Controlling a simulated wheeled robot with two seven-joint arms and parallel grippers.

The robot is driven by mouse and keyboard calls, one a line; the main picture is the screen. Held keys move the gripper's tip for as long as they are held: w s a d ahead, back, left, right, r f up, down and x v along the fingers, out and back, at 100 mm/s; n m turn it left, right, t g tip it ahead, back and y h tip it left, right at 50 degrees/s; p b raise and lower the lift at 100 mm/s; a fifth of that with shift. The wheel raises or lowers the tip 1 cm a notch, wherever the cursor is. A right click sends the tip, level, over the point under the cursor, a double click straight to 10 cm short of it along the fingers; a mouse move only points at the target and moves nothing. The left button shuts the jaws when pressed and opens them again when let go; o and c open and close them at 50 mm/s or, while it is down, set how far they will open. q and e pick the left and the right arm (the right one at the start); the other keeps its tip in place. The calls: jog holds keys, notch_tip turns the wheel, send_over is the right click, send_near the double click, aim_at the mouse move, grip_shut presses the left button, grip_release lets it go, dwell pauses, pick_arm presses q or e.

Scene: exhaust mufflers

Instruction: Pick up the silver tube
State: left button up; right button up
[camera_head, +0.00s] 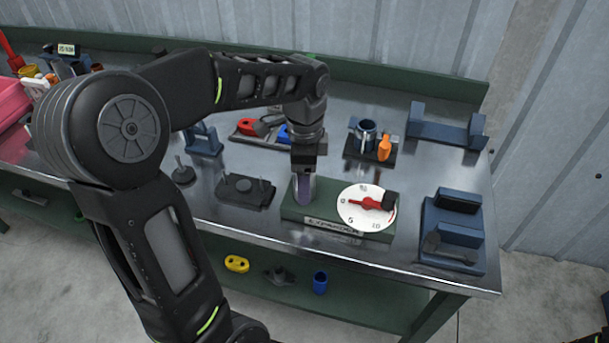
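The silver tube (311,189) stands upright at the left end of the green expander block (335,228), beside its white dial. My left gripper (304,172) points straight down at the tube's upper end, with my arm reaching in from the left. The gripper's body hides the top of the tube. The fingers are too small and covered to tell whether they are closed on it. My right gripper is not in view.
The dial (352,216) with a red pointer is close right of the tube. A dark fixture (245,190) is to the left. Blue stands (452,232) are at the right. A cup holder (370,152) and red-and-blue-handled tools (247,127) are behind.

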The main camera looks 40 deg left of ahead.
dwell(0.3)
pick_arm(q)
grip_shut()
dwell(0.6)
